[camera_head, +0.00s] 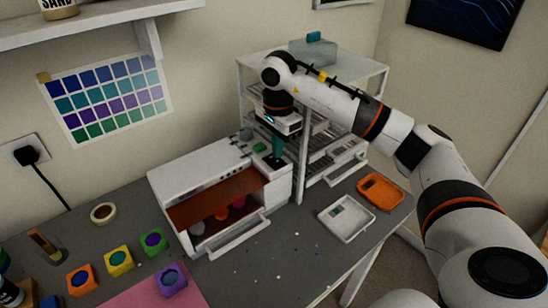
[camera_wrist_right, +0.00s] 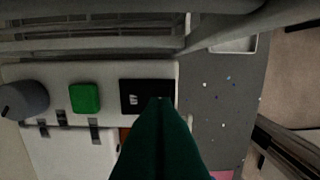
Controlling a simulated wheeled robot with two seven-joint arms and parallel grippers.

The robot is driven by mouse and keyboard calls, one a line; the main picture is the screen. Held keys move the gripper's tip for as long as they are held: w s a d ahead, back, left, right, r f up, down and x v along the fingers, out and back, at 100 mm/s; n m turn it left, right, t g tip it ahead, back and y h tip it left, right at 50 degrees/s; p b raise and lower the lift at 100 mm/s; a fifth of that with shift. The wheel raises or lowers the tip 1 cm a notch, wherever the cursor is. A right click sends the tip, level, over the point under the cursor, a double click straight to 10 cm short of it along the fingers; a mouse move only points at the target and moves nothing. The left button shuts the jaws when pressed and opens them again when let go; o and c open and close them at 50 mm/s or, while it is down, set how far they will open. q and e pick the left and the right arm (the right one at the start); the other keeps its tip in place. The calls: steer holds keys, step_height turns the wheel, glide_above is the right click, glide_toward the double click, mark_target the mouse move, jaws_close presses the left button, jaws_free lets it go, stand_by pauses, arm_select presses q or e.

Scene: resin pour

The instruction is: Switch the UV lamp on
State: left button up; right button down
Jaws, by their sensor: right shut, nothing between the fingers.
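A white box-shaped UV lamp (camera_head: 185,182) stands against the wall, with an open front and a reddish-brown panel across the opening. The green button (camera_wrist_right: 85,98) and the knob (camera_wrist_right: 25,100) also show in the wrist view. My right gripper (camera_head: 277,160) points down, shut and empty, with its teal fingers over the black square. I cannot tell if they touch it. My left gripper is not in view.
A white shelf rack (camera_head: 303,170) stands just behind and right of the lamp. A white tray (camera_head: 345,219) and an orange tray (camera_head: 381,192) lie to the right. Coloured blocks (camera_head: 118,260) and a tape roll (camera_head: 103,213) are at left. Speckled counter is free in front.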

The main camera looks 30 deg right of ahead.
mark_target(278, 161)
steer(key=shift+f+b, duration=0.55)
steer(key=shift+f, duration=0.2)
steer(key=shift+s+a+f+b, duration=0.1)
steer(key=shift+s+f+b, duration=0.1)
steer(key=shift+f+b, duration=0.15)
stand_by(0.4)
steer(key=shift+r, duration=0.15)
steer(key=shift+r+p, duration=0.3)
steer(key=shift+p, duration=0.1)
steer(key=shift+w+r+p, duration=0.25)
steer(key=shift+r+p, duration=0.25)
steer(key=shift+r, duration=0.1)
steer(key=shift+s+r+p, duration=0.1)
steer(key=shift+r+p, duration=0.75)
steer(key=shift+r, duration=0.65)
steer(key=shift+r+p, duration=0.7)
steer(key=shift+r, duration=0.3)
steer(key=shift+f, duration=0.1)
